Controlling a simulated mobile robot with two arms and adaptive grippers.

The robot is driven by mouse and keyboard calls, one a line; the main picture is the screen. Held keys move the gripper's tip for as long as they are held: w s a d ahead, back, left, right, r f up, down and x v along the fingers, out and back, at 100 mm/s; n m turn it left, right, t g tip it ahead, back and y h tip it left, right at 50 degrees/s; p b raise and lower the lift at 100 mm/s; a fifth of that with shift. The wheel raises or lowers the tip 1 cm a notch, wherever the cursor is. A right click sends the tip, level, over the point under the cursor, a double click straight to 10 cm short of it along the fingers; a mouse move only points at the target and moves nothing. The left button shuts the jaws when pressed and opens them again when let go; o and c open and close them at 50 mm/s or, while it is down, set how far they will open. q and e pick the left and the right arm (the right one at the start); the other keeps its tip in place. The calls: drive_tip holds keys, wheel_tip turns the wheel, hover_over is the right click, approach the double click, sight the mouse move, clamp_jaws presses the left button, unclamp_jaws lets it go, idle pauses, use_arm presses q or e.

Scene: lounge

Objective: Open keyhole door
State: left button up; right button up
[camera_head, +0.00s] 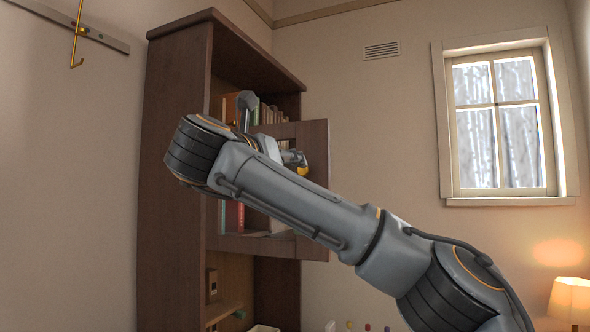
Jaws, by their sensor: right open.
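The brown wooden door (315,181) is a framed panel on the front of a tall cabinet (174,170). Its right edge reaches past the cabinet's right side, so it appears to stand ajar. Books show around it and through its opening. My right arm comes from the lower right and crosses in front of the door, hiding much of it. My right gripper (296,159) is small, partly behind my arm, at the door's opening. It is open. A small yellow piece (303,170) shows beside it; I cannot tell what it is. No keyhole is discernible. My left gripper is out of view.
Books (268,115) stand on the cabinet's shelf. A lower compartment holds small items. A lit lamp (569,299) is at the lower right, below a window (498,122). A hook rail (75,28) is on the left wall.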

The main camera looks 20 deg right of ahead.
drive_tip(key=shift+v, duration=2.25)
drive_tip(key=shift+d, duration=0.1)
